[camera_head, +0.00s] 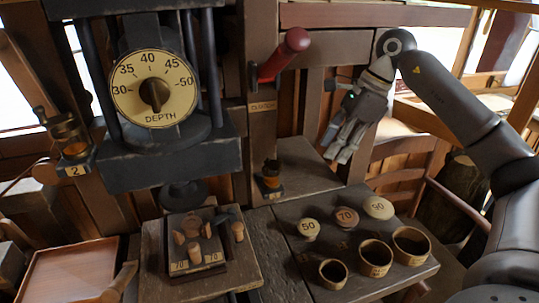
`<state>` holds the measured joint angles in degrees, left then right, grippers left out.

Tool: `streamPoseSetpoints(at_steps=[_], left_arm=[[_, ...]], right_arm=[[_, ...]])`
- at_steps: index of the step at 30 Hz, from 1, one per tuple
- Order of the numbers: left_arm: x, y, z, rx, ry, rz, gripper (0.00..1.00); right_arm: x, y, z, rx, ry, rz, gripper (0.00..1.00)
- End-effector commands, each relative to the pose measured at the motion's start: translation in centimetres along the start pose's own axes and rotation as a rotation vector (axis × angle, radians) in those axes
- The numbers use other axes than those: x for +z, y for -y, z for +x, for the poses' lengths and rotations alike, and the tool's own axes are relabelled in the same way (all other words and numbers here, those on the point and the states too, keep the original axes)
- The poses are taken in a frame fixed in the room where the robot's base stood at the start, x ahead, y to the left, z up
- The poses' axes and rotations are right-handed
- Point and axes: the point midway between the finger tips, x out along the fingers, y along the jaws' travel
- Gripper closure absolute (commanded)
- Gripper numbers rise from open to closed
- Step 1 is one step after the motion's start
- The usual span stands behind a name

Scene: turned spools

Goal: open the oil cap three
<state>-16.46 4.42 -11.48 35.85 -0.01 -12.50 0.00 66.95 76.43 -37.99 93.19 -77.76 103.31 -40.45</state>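A small oiler (271,175) with a dark top and an amber lower part stands on a ledge right of the machine's column; the number on its base is too small to read surely. Another oiler (72,137), glass with amber oil and a plate marked 2, is at the left. I cannot tell which is number three, or whether either cap is open. My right gripper (336,148) hangs fingers down, right of and above the middle oiler, apart from it. It holds nothing I can see; its finger gap is unclear. My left gripper is out of view.
A depth dial (154,88) and a red-handled clutch lever (284,54) are on the machine. Round lids marked 50 (309,228), 70 (346,217) and 90 (378,207) lie behind open cups (375,258). A block with wooden pegs (195,254) sits in front.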

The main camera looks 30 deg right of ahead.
Motion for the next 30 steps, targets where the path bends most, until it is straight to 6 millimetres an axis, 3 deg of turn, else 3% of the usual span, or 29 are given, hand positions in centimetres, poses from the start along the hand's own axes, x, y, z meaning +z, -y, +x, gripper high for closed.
streamPoseSetpoints(at_steps=[3, 7, 11, 16, 21, 30], left_arm=[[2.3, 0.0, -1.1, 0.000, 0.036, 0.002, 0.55], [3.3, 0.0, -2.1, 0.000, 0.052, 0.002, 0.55], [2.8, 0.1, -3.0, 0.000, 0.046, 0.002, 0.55], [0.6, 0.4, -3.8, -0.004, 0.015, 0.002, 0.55], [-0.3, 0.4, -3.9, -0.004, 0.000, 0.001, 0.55], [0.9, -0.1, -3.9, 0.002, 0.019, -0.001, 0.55]], right_arm=[[2.3, -0.1, 0.6, 0.003, 0.002, -0.007, 0.64], [5.0, -0.1, 1.6, 0.004, 0.002, -0.007, 0.64], [7.7, -0.1, 2.7, 0.003, 0.002, -0.006, 0.64], [10.6, -0.1, 4.0, 0.003, 0.002, -0.004, 0.64], [10.1, -0.1, 6.4, 0.002, 0.000, 0.000, 0.64], [10.1, -0.1, 7.2, 0.000, 0.002, 0.000, 0.64]])
